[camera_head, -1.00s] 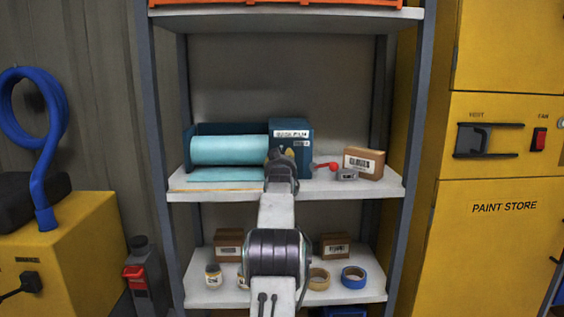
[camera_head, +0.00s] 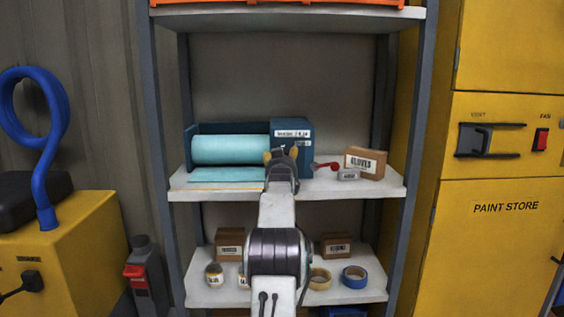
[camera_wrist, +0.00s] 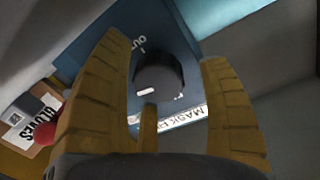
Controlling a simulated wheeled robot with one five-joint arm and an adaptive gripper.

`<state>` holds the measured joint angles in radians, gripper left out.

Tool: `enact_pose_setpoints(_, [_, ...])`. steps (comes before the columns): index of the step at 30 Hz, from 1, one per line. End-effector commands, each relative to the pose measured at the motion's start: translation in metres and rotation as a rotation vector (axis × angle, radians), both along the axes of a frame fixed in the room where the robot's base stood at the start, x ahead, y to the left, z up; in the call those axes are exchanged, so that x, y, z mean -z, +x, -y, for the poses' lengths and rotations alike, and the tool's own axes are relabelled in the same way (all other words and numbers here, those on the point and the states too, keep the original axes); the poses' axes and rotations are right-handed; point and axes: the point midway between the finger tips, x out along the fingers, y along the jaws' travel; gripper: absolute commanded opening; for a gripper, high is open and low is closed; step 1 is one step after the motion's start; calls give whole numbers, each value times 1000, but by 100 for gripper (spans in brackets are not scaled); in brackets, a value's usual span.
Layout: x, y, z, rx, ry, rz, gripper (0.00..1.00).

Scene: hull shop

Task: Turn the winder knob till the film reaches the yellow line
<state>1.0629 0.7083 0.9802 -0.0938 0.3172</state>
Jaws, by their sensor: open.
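The teal film roll (camera_head: 230,150) lies in the blue dispenser (camera_head: 303,135) on the middle shelf. A flat sheet of film (camera_head: 228,174) comes forward from it. A thin yellow line (camera_head: 220,188) runs near the shelf's front edge; I cannot tell the exact gap to the film's edge. The dark round winder knob (camera_wrist: 158,78), with a pale mark, is on the dispenser's blue face in the wrist view. My gripper (camera_wrist: 163,52) is open, its yellow-brown fingers on either side of the knob; contact is unclear. In the head view my gripper (camera_head: 281,153) hides the knob.
A gloves box (camera_head: 366,162), a small grey box (camera_head: 348,175) and a red-handled item (camera_head: 327,166) stand right of the dispenser. The lower shelf holds tape rolls (camera_head: 354,277), jars and boxes. Grey uprights (camera_head: 155,150) bound the shelf. A yellow paint store (camera_head: 505,240) stands right.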

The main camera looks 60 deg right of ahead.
Motion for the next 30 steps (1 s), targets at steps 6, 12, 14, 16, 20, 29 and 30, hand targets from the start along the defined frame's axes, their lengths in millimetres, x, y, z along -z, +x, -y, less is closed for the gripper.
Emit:
enact_pose_setpoints(6, [-1,-1,-1,0,-1,0,70])
enact_pose_setpoints(12, [-2,-5,-8,0,-1,0,70])
enact_pose_setpoints(14, [-2,-7,-12,0,-1,0,70])
enact_pose_setpoints(16, [-2,-10,-18,0,0,0,70])
enact_pose_setpoints(20, [-2,-17,-30,0,-1,0,70])
enact_pose_setpoints(29, [-3,-34,-61,0,-1,0,70])
enact_pose_setpoints(30, [-3,-37,-66,0,-1,0,70])
